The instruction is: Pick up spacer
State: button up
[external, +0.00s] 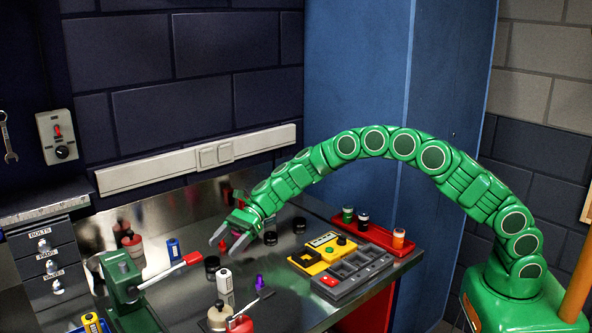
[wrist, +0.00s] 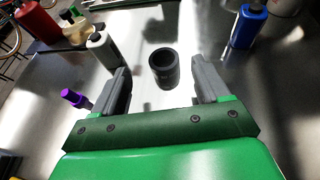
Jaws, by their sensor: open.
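A black hollow cylinder, which looks like the spacer (wrist: 163,68), stands upright on the metal bench in the wrist view. It lies ahead of my gripper (wrist: 160,88), roughly centred between the two grey fingers, with its near end close to the fingertips. A visible gap separates it from each finger. In the external view the spacer (external: 211,266) is a small dark cylinder just beyond and below my gripper (external: 230,241). My gripper is open and empty, reaching down toward the bench from the right.
A white bottle (wrist: 103,47) and a purple piece (wrist: 74,97) stand left of the fingers. A blue bottle (wrist: 247,25) stands at upper right. A grey tray (external: 355,272), a yellow box (external: 318,255) and a green vise (external: 126,287) occupy the bench.

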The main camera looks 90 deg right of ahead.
aim_at(208, 265)
jog(key=shift+w+a+f, duration=0.35)
jog(key=shift+f, duration=0.1)
jog(key=shift+x, duration=1.85)
jog(key=shift+w+d+f, duration=0.1)
jog(key=shift+f, duration=0.05)
jog(key=c, duration=1.1)
jog(key=shift+c, duration=0.2)
